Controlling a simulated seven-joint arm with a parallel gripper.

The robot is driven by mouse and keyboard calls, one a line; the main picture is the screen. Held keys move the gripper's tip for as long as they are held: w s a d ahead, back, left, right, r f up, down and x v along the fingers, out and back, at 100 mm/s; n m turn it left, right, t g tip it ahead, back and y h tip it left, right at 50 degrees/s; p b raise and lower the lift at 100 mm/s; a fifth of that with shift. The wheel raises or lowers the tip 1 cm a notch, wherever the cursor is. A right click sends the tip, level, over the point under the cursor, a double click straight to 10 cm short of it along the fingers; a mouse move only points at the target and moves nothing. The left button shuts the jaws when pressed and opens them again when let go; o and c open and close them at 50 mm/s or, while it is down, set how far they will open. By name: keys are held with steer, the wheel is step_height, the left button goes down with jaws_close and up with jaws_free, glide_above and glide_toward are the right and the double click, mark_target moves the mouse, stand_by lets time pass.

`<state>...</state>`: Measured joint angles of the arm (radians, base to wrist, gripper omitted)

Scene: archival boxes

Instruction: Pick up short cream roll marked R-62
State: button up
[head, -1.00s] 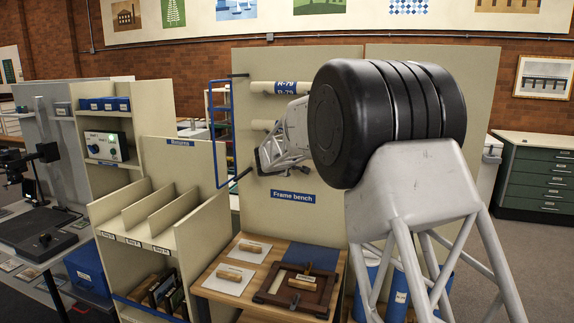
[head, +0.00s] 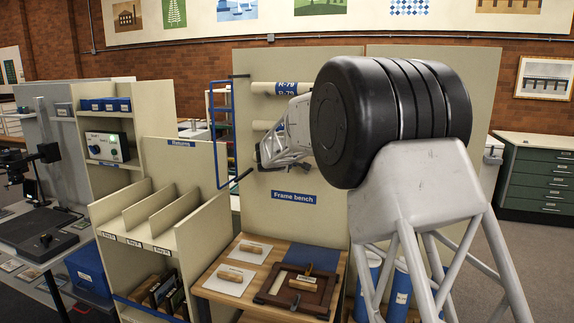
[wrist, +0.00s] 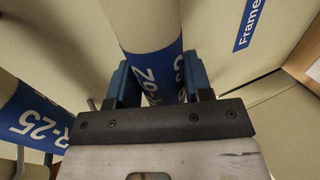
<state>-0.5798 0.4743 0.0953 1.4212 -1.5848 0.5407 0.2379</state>
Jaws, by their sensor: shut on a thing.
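My gripper (wrist: 160,88) is shut on a cream roll (wrist: 143,22) in the wrist view. The roll has a blue band (wrist: 160,72) with white characters that look like 62, partly hidden by the finger mount. The two blue fingers press on either side of the band. In the head view my gripper (head: 266,160) is at the tall cream panel, below a cream roll end, and the held roll is mostly hidden by my arm. I cannot tell whether the roll still rests on its support.
A roll with a blue band marked R-25 (wrist: 38,115) lies close beside the gripper in the wrist view. The roll marked R-79 (head: 275,88) is higher on the panel. The Frame bench sign (head: 294,197) and a wooden bench (head: 228,291) are below.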

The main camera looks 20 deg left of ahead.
steer(key=shift+s+d+r, duration=0.1)
steer(key=shift+s+r, duration=0.1)
steer(key=shift+r, duration=0.35)
steer(key=shift+s+d+r, duration=0.1)
steer(key=shift+s+r, duration=0.1)
steer(key=shift+r, duration=0.35)
steer(key=s+d+r, duration=0.1)
steer(key=s+d, duration=0.6)
steer(key=s, duration=0.6)
steer(key=shift+s, duration=0.2)
steer(key=shift+r, duration=0.1)
steer(key=shift+d, duration=0.2)
